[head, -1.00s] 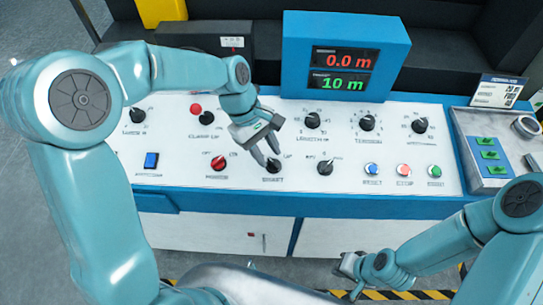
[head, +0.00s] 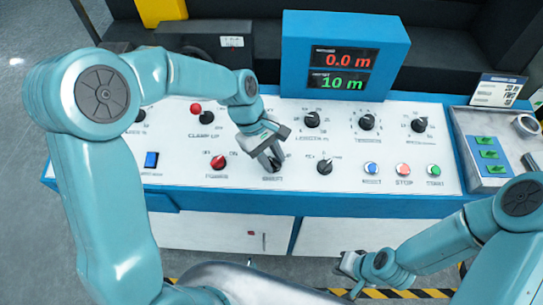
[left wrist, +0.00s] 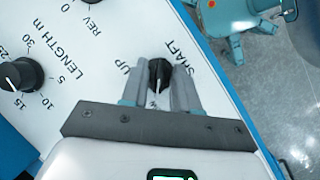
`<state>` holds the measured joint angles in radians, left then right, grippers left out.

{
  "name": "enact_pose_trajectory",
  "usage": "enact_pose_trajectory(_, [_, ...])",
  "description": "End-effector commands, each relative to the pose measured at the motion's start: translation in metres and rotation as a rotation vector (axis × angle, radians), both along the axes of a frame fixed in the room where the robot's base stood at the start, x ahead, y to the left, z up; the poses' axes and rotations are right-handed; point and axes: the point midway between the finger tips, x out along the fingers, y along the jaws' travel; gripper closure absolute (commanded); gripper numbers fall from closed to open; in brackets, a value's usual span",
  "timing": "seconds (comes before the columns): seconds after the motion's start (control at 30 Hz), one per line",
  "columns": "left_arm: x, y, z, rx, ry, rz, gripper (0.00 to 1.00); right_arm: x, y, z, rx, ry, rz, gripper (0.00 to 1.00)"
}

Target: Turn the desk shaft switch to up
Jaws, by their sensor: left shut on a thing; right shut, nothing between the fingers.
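The shaft switch (head: 276,165) is a black knob on the white desk panel, in the lower row. In the left wrist view the shaft switch (left wrist: 158,76) sits between the fingers, beside the printed words SHAFT and UP. My left gripper (head: 270,164) reaches down onto it, and in the left wrist view my left gripper (left wrist: 160,85) is shut on the knob with a finger on each side. The knob's white pointer mark is too small to read surely. My right gripper (head: 350,268) is shut and empty, low in front of the desk.
Blue, red and green buttons (head: 403,170) lie further right. A blue display box (head: 342,58) reads 0.0 m and 10 m.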

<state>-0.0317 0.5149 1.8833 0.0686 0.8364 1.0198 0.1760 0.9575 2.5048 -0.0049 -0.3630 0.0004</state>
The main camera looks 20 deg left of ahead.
Motion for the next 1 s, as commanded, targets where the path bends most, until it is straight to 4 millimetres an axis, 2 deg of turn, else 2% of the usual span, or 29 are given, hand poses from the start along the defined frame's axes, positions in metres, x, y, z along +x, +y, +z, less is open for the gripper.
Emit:
enact_pose_trajectory(0.37, [0.000,-0.001,-0.002,0.036,0.017,-0.207,1.00,0.000,0.000,0.011,0.000,0.000,0.000,1.00])
enact_pose_trajectory(1.0, [0.002,-0.005,-0.004,0.138,0.047,-0.806,1.00,0.000,0.000,0.021,0.000,0.000,0.000,1.00])
